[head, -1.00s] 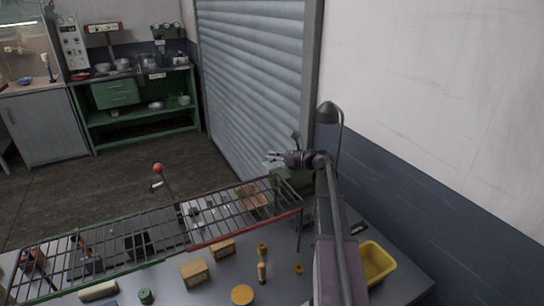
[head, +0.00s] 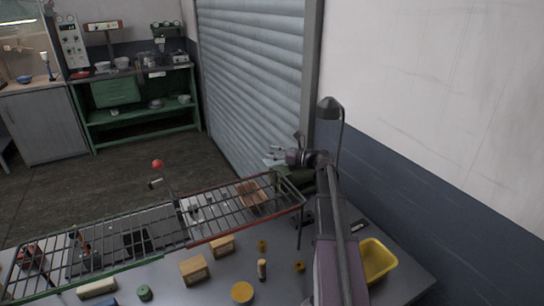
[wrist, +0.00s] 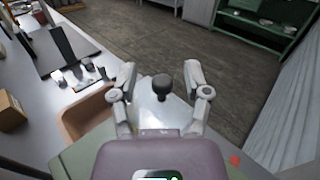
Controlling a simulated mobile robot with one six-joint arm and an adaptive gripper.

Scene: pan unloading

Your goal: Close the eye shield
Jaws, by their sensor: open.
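My gripper (wrist: 162,78) is open, its two fingers spread on either side of a dark round knob (wrist: 162,84) in the wrist view. The knob stands at a pale, see-through plate (wrist: 158,116), which looks like the eye shield. The fingers look apart from the knob. In the head view my gripper (head: 273,156) is over a dark green machine (head: 297,181) at the back right of the table. Its green body (wrist: 78,150) also shows at the bottom of the wrist view. The shield cannot be made out in the head view, and its tilt is unclear.
A wire rack (head: 205,229) stands over the grey table, left of my arm. A brown tray (wrist: 88,112) lies close left of the gripper. A yellow bin (head: 377,262) is at the right. A roller shutter (head: 255,85) rises behind the machine.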

